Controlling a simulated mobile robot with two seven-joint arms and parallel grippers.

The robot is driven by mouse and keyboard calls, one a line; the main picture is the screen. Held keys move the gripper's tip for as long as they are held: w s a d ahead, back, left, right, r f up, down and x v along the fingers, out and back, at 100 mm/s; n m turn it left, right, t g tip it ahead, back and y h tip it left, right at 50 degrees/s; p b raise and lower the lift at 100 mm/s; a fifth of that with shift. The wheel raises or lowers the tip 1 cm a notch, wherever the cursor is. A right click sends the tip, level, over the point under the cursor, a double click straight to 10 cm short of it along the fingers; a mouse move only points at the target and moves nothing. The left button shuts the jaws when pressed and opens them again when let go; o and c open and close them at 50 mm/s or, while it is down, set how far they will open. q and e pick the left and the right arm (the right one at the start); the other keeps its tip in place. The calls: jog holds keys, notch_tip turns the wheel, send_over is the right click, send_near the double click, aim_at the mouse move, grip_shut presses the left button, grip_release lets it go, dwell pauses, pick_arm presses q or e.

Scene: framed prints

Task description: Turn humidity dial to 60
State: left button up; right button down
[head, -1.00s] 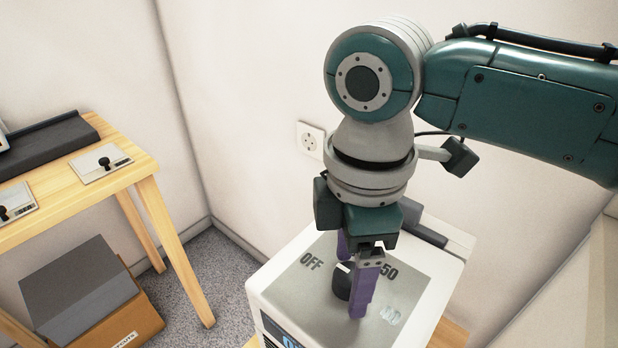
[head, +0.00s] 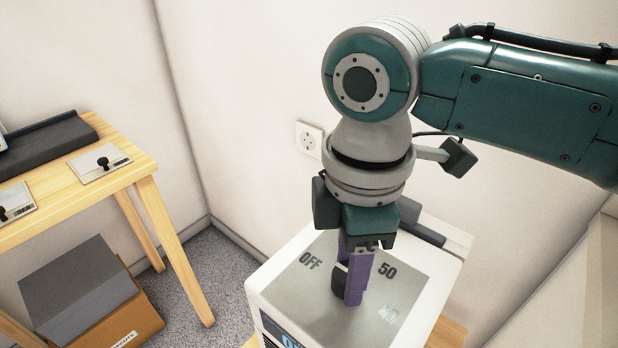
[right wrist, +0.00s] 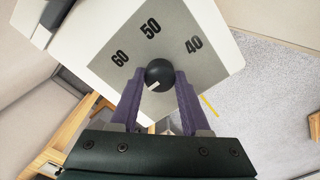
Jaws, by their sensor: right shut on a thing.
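The humidity dial is a round black knob (head: 337,284) with a white pointer mark, on the grey top panel (head: 300,303) of a white appliance (head: 262,284). It also shows in the right wrist view (right wrist: 159,72), with 60, 50 and 40 printed around it. There its white mark points down and left, away from these numbers. In the head view the mark lies on the side towards OFF. My right gripper (head: 349,282) points down with its purple fingers shut on the knob, one on each side. My left gripper is not in view.
A lit display (head: 290,341) on the appliance's front is partly cut off. A wooden table (head: 75,180) with switch plates stands at left, with a grey-topped box (head: 75,285) beneath. A wall socket (head: 309,139) is behind. Bare floor separates table and appliance.

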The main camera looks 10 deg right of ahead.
jog(key=shift+r+m+p, duration=0.15)
jog(key=shift+m+p, duration=0.25)
jog(key=shift+p, duration=0.15)
jog(key=m+p, duration=0.3)
jog(key=p, duration=0.1)
jog(key=shift+s+r+m, duration=0.1)
jog(key=shift+m, duration=0.3)
jog(key=m+p, duration=0.2)
jog(key=m, duration=0.1)
jog(key=shift+m, duration=0.3)
jog(key=shift+f+m+p, duration=0.2)
jog(key=shift+m+p, duration=0.7)
jog(key=shift+m, duration=0.7)
